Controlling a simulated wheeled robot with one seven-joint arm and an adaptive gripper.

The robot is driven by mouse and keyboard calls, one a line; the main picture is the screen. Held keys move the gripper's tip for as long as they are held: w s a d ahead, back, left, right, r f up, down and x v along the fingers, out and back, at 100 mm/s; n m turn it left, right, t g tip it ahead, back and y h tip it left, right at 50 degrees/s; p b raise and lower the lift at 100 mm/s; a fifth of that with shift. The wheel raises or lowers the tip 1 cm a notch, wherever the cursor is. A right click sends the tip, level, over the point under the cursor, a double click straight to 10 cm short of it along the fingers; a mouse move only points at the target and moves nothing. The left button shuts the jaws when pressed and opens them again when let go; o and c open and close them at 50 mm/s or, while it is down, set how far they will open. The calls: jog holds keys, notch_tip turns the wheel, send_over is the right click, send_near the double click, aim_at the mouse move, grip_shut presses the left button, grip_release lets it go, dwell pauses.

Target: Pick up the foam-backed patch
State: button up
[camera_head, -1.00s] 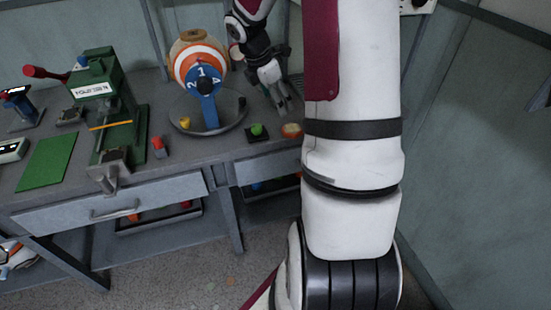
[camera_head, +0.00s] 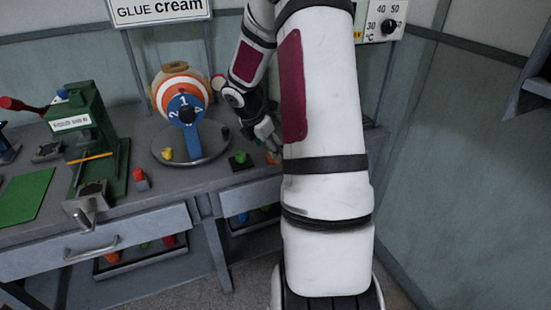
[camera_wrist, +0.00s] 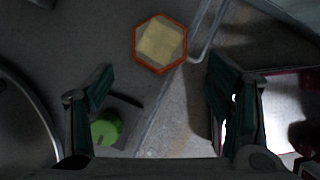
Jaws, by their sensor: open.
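The foam-backed patch (camera_wrist: 160,43) is a hexagon with an orange-red rim and a pale yellow middle. In the wrist view it lies near the bench's front edge, beyond my fingertips and roughly centred between them. In the head view only a small orange part of the patch (camera_head: 272,158) shows beside my arm; the rest is hidden. My gripper (camera_wrist: 160,88) is open, with its two dark green fingers spread and nothing between them. In the head view my gripper (camera_head: 266,136) hangs just above and behind the patch.
A green object on a dark square pad (camera_head: 240,160) sits left of the patch. A round grey plate (camera_head: 190,155) carries a numbered blue dial before an orange-and-white ringed thing (camera_head: 180,88). A green press (camera_head: 90,135) stands further left. Drawers are below the bench.

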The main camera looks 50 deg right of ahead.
aim_at(271, 158)
jog(key=x, duration=0.3)
jog(key=shift+d+f+b, duration=0.1)
jog(key=shift+f+b, duration=0.25)
jog(key=c, duration=1)
jog(key=shift+c, duration=0.2)
jog(key=shift+r, duration=0.2)
